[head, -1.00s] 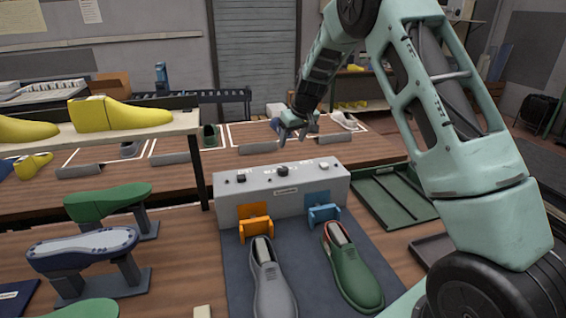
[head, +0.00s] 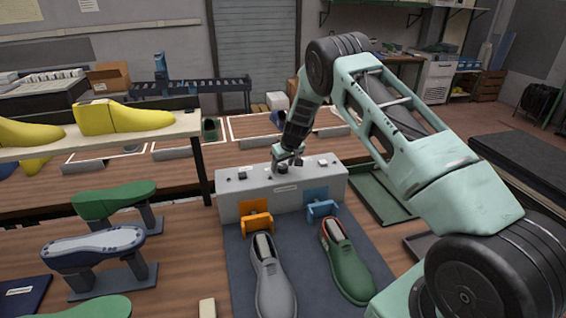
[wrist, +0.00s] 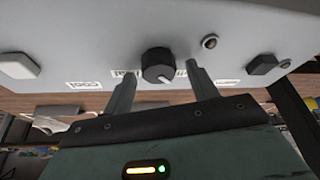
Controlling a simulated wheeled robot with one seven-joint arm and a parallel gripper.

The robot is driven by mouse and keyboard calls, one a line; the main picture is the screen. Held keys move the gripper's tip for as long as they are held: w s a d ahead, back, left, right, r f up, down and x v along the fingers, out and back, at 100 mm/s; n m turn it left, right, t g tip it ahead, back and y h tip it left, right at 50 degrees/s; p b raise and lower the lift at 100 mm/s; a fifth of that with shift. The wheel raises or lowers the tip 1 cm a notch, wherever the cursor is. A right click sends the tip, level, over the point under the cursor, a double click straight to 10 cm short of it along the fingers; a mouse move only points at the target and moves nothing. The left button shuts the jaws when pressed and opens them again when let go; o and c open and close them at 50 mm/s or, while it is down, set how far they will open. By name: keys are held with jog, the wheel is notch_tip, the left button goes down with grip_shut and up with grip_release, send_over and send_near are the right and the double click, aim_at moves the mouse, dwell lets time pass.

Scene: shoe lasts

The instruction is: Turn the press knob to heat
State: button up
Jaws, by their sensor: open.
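The press (head: 240,203) is a grey box with an orange clamp (head: 256,219) and a blue clamp (head: 320,208) on its front. The press knob (wrist: 158,66) is a round black dial with a pale pointer line, on the top face of the press. In the wrist view, labels stand behind it, too small to read. My gripper (wrist: 163,83) is open, with one finger on either side of the knob; I cannot tell whether they touch it. In the head view my gripper (head: 285,163) is over the middle of the press and partly hides the knob.
A grey shoe (head: 272,280) and a green shoe (head: 345,262) lie on a dark mat before the press. A shelf (head: 180,130) with yellow lasts stands left. A green tray (head: 375,195) is at right. Other controls, including a block-shaped one (wrist: 262,66), flank the knob.

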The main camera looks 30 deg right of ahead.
jog(key=c, duration=1)
